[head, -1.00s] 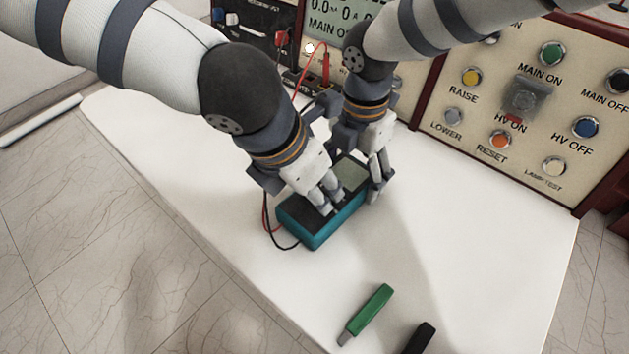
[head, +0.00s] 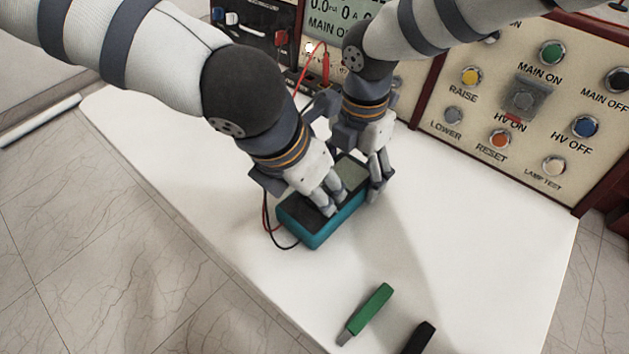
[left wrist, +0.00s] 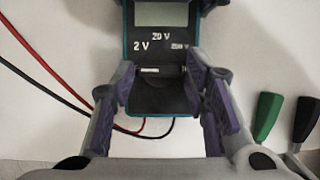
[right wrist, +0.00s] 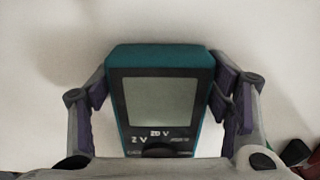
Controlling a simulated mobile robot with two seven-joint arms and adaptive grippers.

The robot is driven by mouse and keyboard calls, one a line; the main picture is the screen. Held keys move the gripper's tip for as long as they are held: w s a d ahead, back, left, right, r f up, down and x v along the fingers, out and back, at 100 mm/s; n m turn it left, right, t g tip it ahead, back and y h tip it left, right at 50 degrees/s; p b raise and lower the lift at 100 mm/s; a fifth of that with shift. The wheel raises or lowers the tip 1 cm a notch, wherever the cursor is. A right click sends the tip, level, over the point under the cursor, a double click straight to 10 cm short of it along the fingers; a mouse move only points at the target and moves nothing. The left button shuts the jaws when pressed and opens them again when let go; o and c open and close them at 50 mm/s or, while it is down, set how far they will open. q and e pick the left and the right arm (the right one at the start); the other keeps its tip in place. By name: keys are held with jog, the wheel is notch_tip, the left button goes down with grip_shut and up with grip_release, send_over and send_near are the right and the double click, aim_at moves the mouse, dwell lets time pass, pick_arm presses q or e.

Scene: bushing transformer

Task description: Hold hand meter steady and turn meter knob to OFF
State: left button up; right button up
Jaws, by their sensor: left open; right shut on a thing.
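The hand meter (head: 318,232), teal with a black face, lies flat on the white table. Its grey screen (right wrist: 160,98) shows between the right fingers in the right wrist view. My right gripper (right wrist: 160,92) is shut across the meter's sides at the screen end. My left gripper (head: 332,203) is over the lower half of the meter. In the left wrist view, its open fingers (left wrist: 159,85) are on either side of the dark knob (left wrist: 149,71), which has a pale mark lying roughly sideways. Marks "2 V", "20 V" and a blurred third show above the knob. Finger contact with the knob is unclear.
Red and black leads (left wrist: 45,70) run from the meter. A green-handled tool (head: 370,308) and a black-handled one (head: 418,338) lie near the front edge. The control panel (head: 520,110) with several buttons stands behind. The table's right side (head: 480,230) is clear.

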pick_arm(q)
jog(key=v, duration=1.2)
pick_arm(e)
jog(key=o, duration=1.6)
jog(key=shift+o, duration=0.2)
